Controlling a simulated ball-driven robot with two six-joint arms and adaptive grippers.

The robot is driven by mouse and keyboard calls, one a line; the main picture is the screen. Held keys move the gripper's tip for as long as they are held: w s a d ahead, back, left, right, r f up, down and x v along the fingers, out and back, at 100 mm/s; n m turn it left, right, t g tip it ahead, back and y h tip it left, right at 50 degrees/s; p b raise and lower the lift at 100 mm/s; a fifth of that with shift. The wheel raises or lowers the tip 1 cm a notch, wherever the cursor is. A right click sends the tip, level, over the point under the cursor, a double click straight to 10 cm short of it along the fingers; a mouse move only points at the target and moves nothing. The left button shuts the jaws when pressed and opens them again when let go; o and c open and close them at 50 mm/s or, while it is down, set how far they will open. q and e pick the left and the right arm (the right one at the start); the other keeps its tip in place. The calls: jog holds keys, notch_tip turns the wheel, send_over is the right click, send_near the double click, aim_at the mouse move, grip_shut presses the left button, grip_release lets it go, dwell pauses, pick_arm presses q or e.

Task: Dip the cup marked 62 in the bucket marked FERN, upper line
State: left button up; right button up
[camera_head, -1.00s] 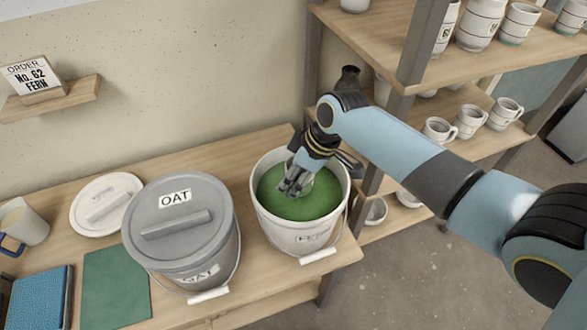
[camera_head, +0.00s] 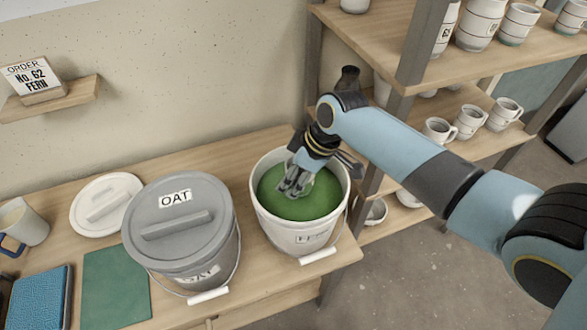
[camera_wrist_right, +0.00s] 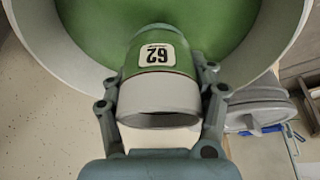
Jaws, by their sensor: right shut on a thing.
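The bucket marked FERN (camera_head: 290,228) stands open at the table's right end, holding green glaze (camera_head: 320,203). My right gripper (camera_head: 293,186) reaches down inside its rim, close to the glaze. In the right wrist view, the gripper is shut on the cup marked 62 (camera_wrist_right: 160,97), whose number appears upside down. The cup's part nearer my wrist is pale grey, and its part around the label and beyond is green. The fingers clasp its sides. In the head view the gripper mostly hides the cup. I cannot tell whether the cup touches the glaze. My left gripper is out of view.
A lidded grey bucket marked OAT (camera_head: 180,240) stands close left of FERN. Shelves of cups (camera_head: 410,80) rise at right. An order card (camera_head: 30,77) reads No. 62 FERN.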

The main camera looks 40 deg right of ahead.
notch_tip(320, 180, up, 8)
jog(key=p, duration=0.7)
jog(key=shift+f, duration=0.1)
dwell(1.4)
